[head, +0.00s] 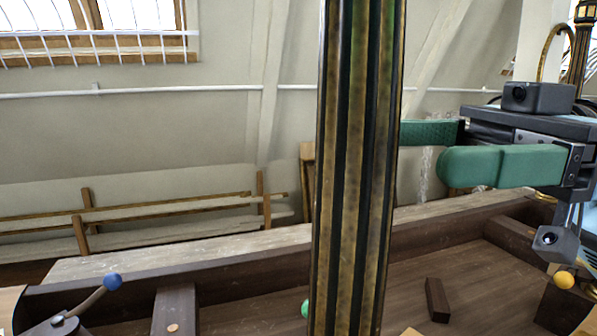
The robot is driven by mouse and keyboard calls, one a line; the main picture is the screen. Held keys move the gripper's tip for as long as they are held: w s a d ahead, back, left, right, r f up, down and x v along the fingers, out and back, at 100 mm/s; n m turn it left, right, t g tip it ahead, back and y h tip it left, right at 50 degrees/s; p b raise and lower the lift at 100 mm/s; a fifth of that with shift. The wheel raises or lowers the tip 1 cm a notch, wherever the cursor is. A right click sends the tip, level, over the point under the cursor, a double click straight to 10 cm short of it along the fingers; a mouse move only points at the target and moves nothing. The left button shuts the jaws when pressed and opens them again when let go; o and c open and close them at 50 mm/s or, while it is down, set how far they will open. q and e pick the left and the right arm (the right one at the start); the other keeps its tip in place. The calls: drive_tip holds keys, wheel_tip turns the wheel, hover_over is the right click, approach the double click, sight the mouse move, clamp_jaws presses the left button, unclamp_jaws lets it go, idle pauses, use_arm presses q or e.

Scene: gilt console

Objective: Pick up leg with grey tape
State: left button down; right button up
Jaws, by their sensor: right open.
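A tall dark leg or post (358,170) with gilt stripes stands upright across the middle of the head view, running out at top and bottom. No grey tape shows on its visible part, so I cannot tell if it is the taped leg. My right gripper (430,151) is open and empty just right of the post, its two green fingers pointing left. The far finger's tip meets the post's right edge in the picture; I cannot tell if they touch. The near finger ends short of that edge. My left gripper is not in view.
A brown wooden bench (140,265) with a sunken tray spans the bottom. It has a blue-knobbed lever (95,296), a dark block (437,300), a yellow ball (564,280) and a partly hidden green ball (305,309). Another dark gilt post (580,50) stands at the upper right.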

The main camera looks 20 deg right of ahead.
sight(317, 129)
drive_tip(key=shift+s+a+r, duration=0.1)
drive_tip(key=shift+a, duration=0.2)
drive_tip(key=a+p, duration=0.1)
drive_tip(key=a, duration=0.1)
drive_tip(key=w+a+r, duration=0.1)
drive_tip(key=a, duration=0.1)
drive_tip(key=a+p, duration=0.1)
drive_tip(key=a, duration=0.1)
drive_tip(key=shift+w+r+p, duration=0.15)
drive_tip(key=shift+w+p, duration=0.05)
drive_tip(key=shift+p, duration=0.1)
drive_tip(key=shift+w+a, duration=0.15)
drive_tip(key=shift+a, duration=0.35)
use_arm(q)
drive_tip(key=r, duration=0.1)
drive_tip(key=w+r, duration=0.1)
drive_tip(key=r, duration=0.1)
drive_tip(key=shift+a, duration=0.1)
